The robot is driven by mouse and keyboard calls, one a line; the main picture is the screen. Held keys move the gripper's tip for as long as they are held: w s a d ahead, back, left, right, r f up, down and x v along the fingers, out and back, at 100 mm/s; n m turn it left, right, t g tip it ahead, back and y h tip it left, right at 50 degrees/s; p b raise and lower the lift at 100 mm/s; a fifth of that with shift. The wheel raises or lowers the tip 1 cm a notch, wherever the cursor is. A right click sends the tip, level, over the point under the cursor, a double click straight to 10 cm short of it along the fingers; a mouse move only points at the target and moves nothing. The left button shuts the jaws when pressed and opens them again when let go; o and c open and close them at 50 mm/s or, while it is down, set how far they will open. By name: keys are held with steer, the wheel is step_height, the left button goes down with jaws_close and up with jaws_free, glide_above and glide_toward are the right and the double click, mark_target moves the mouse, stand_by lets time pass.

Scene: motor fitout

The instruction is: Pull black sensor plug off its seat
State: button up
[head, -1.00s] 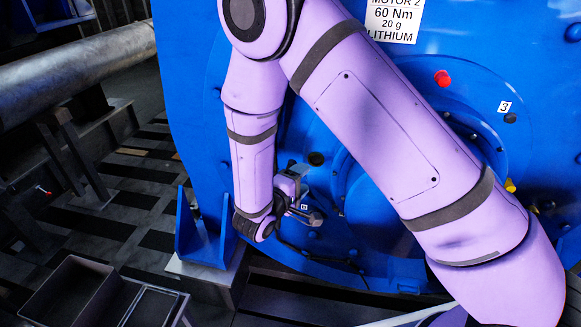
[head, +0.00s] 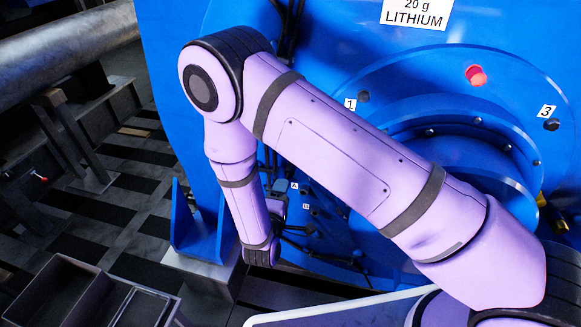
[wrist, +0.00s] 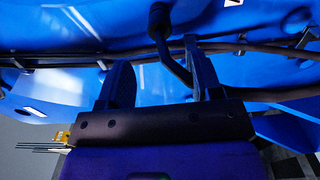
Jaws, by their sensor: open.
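In the wrist view, a black plug (wrist: 159,20) with a dark cable or stem running down from it stands against the blue motor housing. My gripper (wrist: 155,58) is open, one dark finger on each side of the stem, with the plug's head beyond the fingertips. I cannot tell whether the right finger touches the stem. In the head view, my gripper (head: 280,207) is low on the motor face, beside the small labels A and B. The plug cannot be made out there, and the fingers are mostly hidden.
Dark cables (wrist: 240,48) cross behind the fingers in the wrist view. The blue housing (head: 350,45) carries a red cap (head: 476,75) and labels 1 and 3. A blue bracket (head: 195,225) stands left of my wrist. Dark open bins (head: 60,290) are at bottom left.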

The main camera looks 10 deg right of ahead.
mark_target(289, 174)
steer(key=shift+w, duration=0.1)
steer(key=shift+x, duration=4.4)
steer(key=shift+c, duration=0.3)
jaws_close()
steer(key=shift+v, duration=3)
